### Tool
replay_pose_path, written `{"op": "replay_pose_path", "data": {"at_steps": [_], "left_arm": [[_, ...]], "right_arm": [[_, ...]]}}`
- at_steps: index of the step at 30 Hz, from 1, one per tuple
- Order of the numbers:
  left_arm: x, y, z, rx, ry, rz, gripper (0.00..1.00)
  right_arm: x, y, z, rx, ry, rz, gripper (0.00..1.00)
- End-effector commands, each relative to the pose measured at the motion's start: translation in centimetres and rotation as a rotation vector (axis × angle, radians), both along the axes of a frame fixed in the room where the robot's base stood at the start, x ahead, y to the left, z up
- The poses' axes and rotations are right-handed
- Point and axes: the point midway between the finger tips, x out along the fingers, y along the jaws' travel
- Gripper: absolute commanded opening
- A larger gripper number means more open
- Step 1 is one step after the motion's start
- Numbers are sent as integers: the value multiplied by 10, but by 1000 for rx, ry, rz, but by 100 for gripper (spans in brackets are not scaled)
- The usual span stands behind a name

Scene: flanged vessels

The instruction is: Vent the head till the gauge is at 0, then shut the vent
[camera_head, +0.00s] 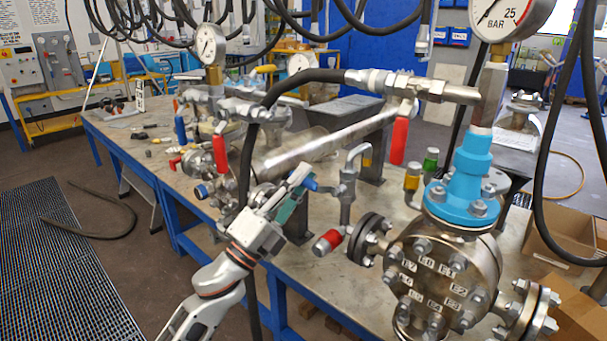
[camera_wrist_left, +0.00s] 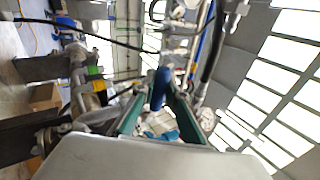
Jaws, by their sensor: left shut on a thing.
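My left gripper (camera_head: 296,188) is at the middle of the head view, shut on a small blue handle (camera_head: 309,183). The handle belongs to a small valve (camera_head: 347,187) with a bent steel outlet pipe, left of the flanged vessel head (camera_head: 440,275). In the left wrist view, the blue handle (camera_wrist_left: 160,88) stands between the two green-sided fingers (camera_wrist_left: 158,112). The large pressure gauge (camera_head: 507,14), marked 25 BAR, is at the top right. Its top is cut off, so I cannot read the needle surely. My right gripper is not in view.
A black hose (camera_head: 285,88) arches behind my left gripper to the fittings. A red lever (camera_head: 400,138) hangs from the line above. A red-handled fitting (camera_head: 328,242) sits below the small valve. The blue-framed bench (camera_head: 130,140) carries another gauge (camera_head: 210,45). Cardboard boxes (camera_head: 570,235) stand right.

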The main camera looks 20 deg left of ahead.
Motion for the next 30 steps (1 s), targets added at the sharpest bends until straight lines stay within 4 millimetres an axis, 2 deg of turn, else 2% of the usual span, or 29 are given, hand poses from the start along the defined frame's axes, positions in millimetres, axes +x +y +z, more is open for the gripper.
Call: {"op": "replay_pose_path", "data": {"at_steps": [9, 24, 25, 26, 30], "left_arm": [[0, 1, -8, -94, 35, 3, 0], [0, 1, -9, -109, 40, 1, 0], [0, 1, -9, -108, 41, 1, 21], [0, 1, -9, -108, 41, 1, 28], [0, 0, -9, -107, 40, 1, 30]], "right_arm": [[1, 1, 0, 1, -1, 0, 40], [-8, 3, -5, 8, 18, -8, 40], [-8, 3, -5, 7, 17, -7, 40], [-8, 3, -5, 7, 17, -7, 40], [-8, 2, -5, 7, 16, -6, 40]]}}
